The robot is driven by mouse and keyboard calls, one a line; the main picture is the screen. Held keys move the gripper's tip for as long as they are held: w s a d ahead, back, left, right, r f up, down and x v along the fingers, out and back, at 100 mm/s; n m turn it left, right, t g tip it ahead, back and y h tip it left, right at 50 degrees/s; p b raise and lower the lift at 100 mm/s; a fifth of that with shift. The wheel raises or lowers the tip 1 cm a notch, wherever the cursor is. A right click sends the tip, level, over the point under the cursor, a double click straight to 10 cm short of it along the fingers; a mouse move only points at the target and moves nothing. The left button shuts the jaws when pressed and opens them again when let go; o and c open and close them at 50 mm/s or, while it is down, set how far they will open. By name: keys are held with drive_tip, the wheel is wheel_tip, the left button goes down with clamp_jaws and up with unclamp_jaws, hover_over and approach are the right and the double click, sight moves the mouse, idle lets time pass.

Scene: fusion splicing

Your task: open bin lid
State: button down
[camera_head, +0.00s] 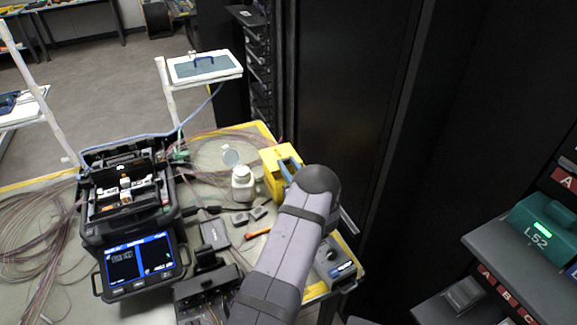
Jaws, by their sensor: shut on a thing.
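A yellow box-like container (272,180), which looks like the bin, stands on the table near its back right corner. A blue-grey piece (291,166) shows at its upper right; I cannot tell whether it is part of the lid or a separate thing. My grey arm reaches up from the bottom of the view, and its rounded joint covers the container's right side. My gripper is hidden behind the arm, so its fingers and anything between them do not show. I cannot make out how the lid stands.
A fusion splicer (140,264) with lit screen stands at left. A white bottle (243,186) with its round cap raised stands left of the container. Small grey blocks and an orange-handled tool (258,233) lie in front. A black cabinet (345,100) rises behind; shelves (520,262) stand right.

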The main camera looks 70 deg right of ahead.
drive_tip(key=b+x, duration=0.1)
drive_tip(key=x, duration=0.1)
drive_tip(key=b+x, duration=0.2)
drive_tip(key=shift+f, duration=0.2)
drive_tip(key=shift+w+d+r+b, duration=0.2)
drive_tip(key=shift+w+d+b, duration=0.05)
drive_tip(key=shift+b, duration=0.05)
drive_tip(key=c, duration=1.4)
unclamp_jaws()
drive_tip(key=shift+c, duration=0.2)
drive_tip(key=shift+b+v, duration=0.95)
drive_tip(key=shift+v, duration=2.75)
